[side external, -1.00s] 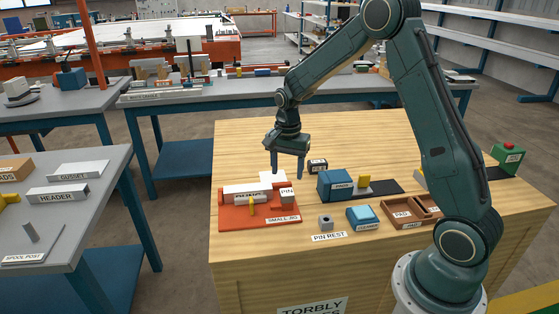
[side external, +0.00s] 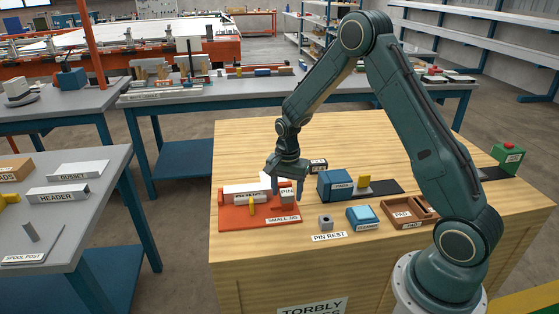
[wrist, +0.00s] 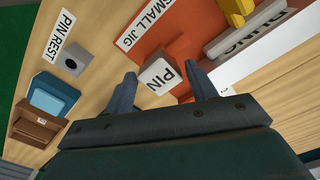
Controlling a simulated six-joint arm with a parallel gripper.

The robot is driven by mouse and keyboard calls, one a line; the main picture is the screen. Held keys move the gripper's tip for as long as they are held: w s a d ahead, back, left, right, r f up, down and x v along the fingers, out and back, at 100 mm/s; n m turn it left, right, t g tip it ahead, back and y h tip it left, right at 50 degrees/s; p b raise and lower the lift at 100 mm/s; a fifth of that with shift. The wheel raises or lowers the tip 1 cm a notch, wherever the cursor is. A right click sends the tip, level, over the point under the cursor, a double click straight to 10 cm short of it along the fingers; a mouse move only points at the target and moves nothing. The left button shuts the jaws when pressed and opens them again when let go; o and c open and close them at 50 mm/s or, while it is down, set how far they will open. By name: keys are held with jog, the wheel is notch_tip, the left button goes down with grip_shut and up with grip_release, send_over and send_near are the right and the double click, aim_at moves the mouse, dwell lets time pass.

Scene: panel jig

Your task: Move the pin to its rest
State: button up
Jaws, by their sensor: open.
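The pin (side external: 287,194) has a white top marked PIN and stands at the right part of the orange small jig (side external: 232,223). In the wrist view the pin (wrist: 159,77) shows between the fingertips of my gripper (wrist: 163,82). My gripper (side external: 286,188) is open, pointing down, with one finger on each side of the pin's top. I cannot tell whether either finger touches it. The pin rest (side external: 325,222) is a small grey block with a dark hole in its top, right of the jig. It also shows in the wrist view (wrist: 76,59), and the hole looks empty.
On the jig lie a white labelled bar (side external: 246,192) and a yellow piece (side external: 252,207). A blue box (side external: 336,186), a small blue block (side external: 362,217) and a brown tray (side external: 402,213) stand to the right. The bench is bare between jig and pin rest.

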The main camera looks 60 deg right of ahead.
aim_at(290, 193)
jog(key=c, duration=0.8)
jog(key=shift+r, duration=0.75)
dwell(0.6)
jog(key=shift+r, duration=1.6)
jog(key=shift+r, duration=0.1)
jog(key=shift+s+d+r, duration=0.1)
jog(key=shift+s+r, duration=0.1)
jog(key=shift+s, duration=0.35)
jog(key=s+r, duration=0.1)
jog(key=s, duration=0.3)
jog(key=s+r, duration=0.1)
jog(key=s, duration=0.3)
jog(key=s+r, duration=0.1)
jog(key=s, duration=0.3)
jog(key=shift+r, duration=0.25)
